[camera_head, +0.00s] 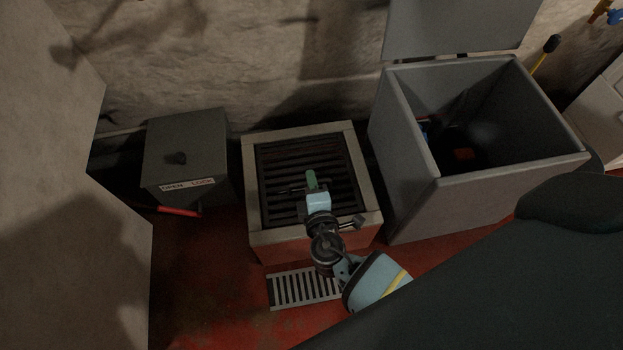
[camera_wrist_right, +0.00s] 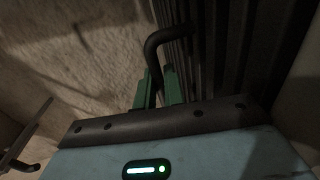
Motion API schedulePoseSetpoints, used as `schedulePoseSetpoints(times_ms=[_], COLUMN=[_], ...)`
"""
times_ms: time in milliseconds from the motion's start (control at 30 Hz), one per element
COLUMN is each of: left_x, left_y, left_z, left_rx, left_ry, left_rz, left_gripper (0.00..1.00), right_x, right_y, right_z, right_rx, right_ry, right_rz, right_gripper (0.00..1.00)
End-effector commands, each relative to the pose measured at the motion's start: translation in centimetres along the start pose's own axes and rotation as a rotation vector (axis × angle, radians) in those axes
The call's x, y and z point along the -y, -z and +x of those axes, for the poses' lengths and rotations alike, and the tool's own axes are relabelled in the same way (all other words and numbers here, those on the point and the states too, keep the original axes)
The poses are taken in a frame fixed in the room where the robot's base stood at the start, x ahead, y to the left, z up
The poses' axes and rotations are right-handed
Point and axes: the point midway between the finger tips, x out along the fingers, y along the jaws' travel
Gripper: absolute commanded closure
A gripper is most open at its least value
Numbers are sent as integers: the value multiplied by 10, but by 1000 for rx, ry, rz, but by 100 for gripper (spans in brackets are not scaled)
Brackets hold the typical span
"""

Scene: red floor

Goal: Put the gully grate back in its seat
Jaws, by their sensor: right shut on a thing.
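The dark slatted gully grate (camera_head: 277,172) lies over the opening of a raised block with a pale rim (camera_head: 254,201). From above it sits inside the rim, but I cannot tell whether it is fully down or slightly raised. My right gripper (camera_head: 311,181) is over the middle of the grate, shut on its bent dark handle. In the right wrist view the green fingers (camera_wrist_right: 160,88) are around the handle (camera_wrist_right: 153,49), with the grate's slats (camera_wrist_right: 178,30) beside it. My arm hides part of the grate's near side. My left gripper is not in view.
A large grey open bin (camera_head: 407,132) stands close on the right. A dark lidded box (camera_head: 186,140) stands on the left. A pale slotted grating (camera_head: 300,288) lies in the red floor in front. A rough wall (camera_head: 260,50) is behind.

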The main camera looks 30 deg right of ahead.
Motion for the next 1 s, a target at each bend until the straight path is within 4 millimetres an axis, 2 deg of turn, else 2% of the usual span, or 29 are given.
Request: schedulePoseSetpoints(times_ms=[200,233,400,433,633,1000], left_x=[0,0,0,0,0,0], left_y=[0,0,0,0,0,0], left_z=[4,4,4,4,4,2], left_rx=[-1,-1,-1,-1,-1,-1], left_ry=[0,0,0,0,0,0], left_rz=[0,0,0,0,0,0], left_gripper=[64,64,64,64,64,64], right_x=[0,0,0,1,6,2], right_y=[1,1,1,1,0,-4], right_z=[2,2,2,1,0,2], right_rx=[-1,-1,0,0,0,0], right_ry=[-9,-9,-6,-6,5,2], right_rz=[2,2,1,1,-1,-1], right_gripper=[100,88,66,64,64,64])
